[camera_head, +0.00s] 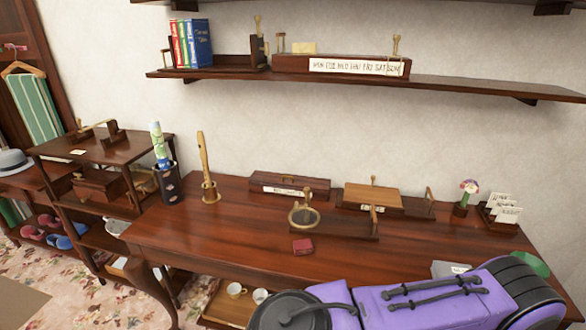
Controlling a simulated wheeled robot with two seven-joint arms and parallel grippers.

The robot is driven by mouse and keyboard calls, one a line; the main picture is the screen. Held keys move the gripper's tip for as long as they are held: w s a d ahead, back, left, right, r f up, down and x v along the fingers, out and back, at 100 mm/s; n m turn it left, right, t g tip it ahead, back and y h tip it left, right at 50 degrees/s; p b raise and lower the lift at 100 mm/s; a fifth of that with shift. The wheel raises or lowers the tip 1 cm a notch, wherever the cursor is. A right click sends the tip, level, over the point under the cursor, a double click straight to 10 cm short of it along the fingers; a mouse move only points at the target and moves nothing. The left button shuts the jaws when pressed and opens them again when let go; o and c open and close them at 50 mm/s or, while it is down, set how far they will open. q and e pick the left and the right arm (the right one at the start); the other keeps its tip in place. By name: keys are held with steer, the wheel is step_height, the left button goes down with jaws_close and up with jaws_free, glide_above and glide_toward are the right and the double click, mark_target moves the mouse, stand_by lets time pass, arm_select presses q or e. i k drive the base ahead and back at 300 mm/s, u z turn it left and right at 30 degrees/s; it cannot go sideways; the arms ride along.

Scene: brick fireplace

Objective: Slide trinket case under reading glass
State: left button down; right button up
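The trinket case, a small dark red box (303,246), lies on the wooden desk near its front edge. The reading glass, a round brass-rimmed lens (304,217), stands on a dark wooden base (345,228) just behind the red box. The box is in front of the lens and apart from it, not beneath it. A purple and black arm of mine crosses the lower right, over the desk's front. Neither gripper's fingers show in this view.
A desk (235,232) holds a long labelled box (290,186), a wooden stand (373,197), a flute on a holder (207,178), a dark pen cup (169,184) and a card rack (498,213). A shelf (440,84) hangs above. The desk left of the lens is clear.

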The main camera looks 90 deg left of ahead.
mark_target(304, 247)
steer(key=u, duration=2.6)
